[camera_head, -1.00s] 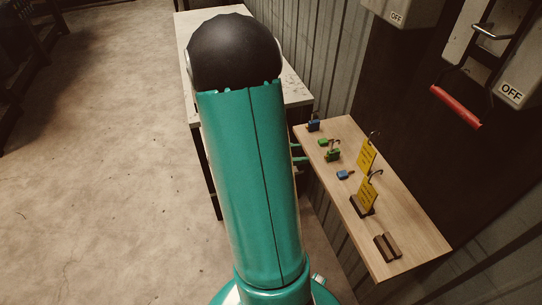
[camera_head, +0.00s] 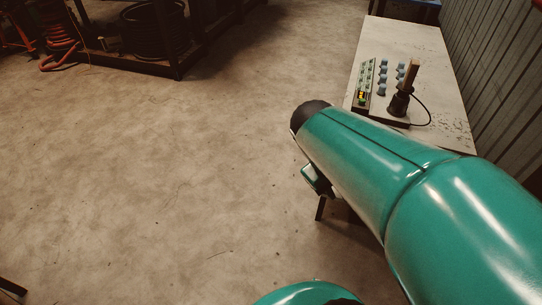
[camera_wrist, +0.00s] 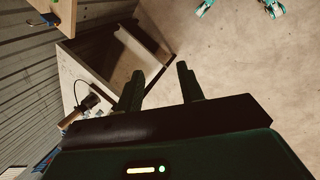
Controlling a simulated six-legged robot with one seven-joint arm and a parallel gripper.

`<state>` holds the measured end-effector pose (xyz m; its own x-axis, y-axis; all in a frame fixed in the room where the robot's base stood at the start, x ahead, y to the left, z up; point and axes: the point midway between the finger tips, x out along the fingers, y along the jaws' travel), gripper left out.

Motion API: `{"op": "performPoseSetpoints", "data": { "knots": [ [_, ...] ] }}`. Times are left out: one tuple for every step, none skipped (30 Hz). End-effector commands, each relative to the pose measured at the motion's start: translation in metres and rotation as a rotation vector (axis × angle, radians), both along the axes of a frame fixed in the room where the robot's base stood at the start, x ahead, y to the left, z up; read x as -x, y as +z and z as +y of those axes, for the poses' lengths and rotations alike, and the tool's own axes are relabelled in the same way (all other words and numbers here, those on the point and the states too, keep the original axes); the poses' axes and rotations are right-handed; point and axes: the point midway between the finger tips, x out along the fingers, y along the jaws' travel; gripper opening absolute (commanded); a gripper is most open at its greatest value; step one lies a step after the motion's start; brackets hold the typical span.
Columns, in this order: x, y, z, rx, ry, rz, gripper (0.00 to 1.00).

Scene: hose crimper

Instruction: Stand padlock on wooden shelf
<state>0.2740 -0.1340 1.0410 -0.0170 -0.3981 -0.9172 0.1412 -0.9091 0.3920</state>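My gripper (camera_wrist: 160,88) shows in the wrist view with its two dark fingers apart and nothing between them. A light wooden board (camera_wrist: 25,27), seemingly the wooden shelf, is cut off at the top left corner of the wrist view, away from the fingers. A small thing at its edge is too small and dark to name. No padlock can be made out clearly in the current views. The head view does not show the shelf, and my teal arm covers its lower right.
A pale workbench (camera_head: 432,82) stands at right in the head view. It bears a dark tool on a stand (camera_head: 402,92), several blue pieces (camera_head: 382,76) and a narrow rack (camera_head: 363,86). A dark metal rack (camera_head: 205,32) stands at the back. The floor at left is open.

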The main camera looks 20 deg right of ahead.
Motion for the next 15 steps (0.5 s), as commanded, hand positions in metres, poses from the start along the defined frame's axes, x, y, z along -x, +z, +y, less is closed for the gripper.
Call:
{"op": "performPoseSetpoints", "data": {
  "knots": [
    [-0.005,0.012,0.024,-0.052,0.001,-0.103,0.38],
    [-0.008,0.017,0.037,-0.090,-0.003,-0.159,0.38],
    [-0.010,0.024,0.054,-0.142,-0.008,-0.230,0.38],
    [-0.012,0.030,0.067,-0.181,-0.012,-0.279,0.38],
    [-0.013,0.036,0.079,-0.219,-0.015,-0.327,0.38],
    [-0.014,0.044,0.093,-0.269,-0.018,-0.380,0.38],
    [-0.014,0.049,0.102,-0.304,-0.020,-0.416,0.38],
    [-0.014,0.054,0.110,-0.335,-0.023,-0.446,0.38],
    [-0.014,0.059,0.119,-0.369,-0.025,-0.477,0.38],
    [-0.013,0.062,0.125,-0.391,-0.026,-0.496,0.38],
    [-0.013,0.065,0.129,-0.407,-0.027,-0.510,0.38],
    [-0.013,0.067,0.132,-0.424,-0.030,-0.524,0.38],
    [-0.013,0.068,0.134,-0.431,-0.031,-0.529,0.38],
    [-0.013,0.069,0.135,-0.436,-0.032,-0.532,0.38],
    [-0.013,0.069,0.136,-0.438,-0.034,-0.534,0.38]
  ]
}}
